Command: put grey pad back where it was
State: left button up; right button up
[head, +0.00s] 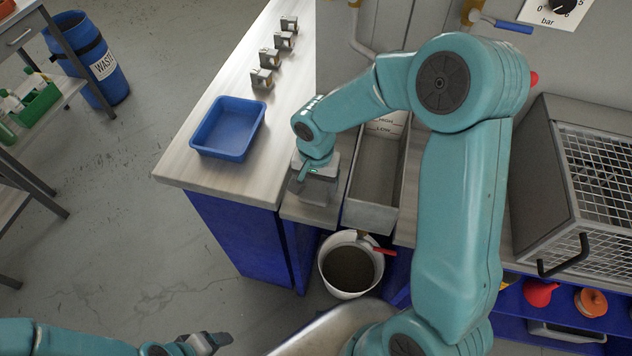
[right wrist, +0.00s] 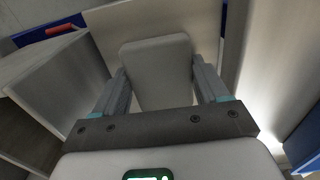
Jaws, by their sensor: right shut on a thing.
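The grey pad (right wrist: 157,68) is a flat piece with rounded corners between the two fingers of my right gripper in the right wrist view. My right gripper (head: 315,192) is shut on it. In the head view this gripper points down over a narrow pale ledge (head: 299,211), between the bench and a metal trough; the gripper hides most of the pad there. I cannot tell whether the pad touches the ledge. My left gripper (head: 207,343) is low in the head view, away from the bench; whether it is open is unclear.
A blue tray (head: 228,127) stands on the bench (head: 190,166), with several small metal blocks (head: 262,78) behind it. The metal trough (head: 370,214) is right of the gripper. A white bucket (head: 325,275) of dark liquid stands below. A mesh cage (head: 590,170) is at right.

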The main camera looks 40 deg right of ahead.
aim_at(316, 187)
jog(key=shift+s+r, duration=0.1)
jog(key=shift+f, duration=0.25)
jog(key=o, duration=1)
jog(key=shift+r, duration=0.1)
notch_tip(316, 187, up, 12)
jog(key=shift+r, duration=0.2)
jog(key=shift+f, duration=0.1)
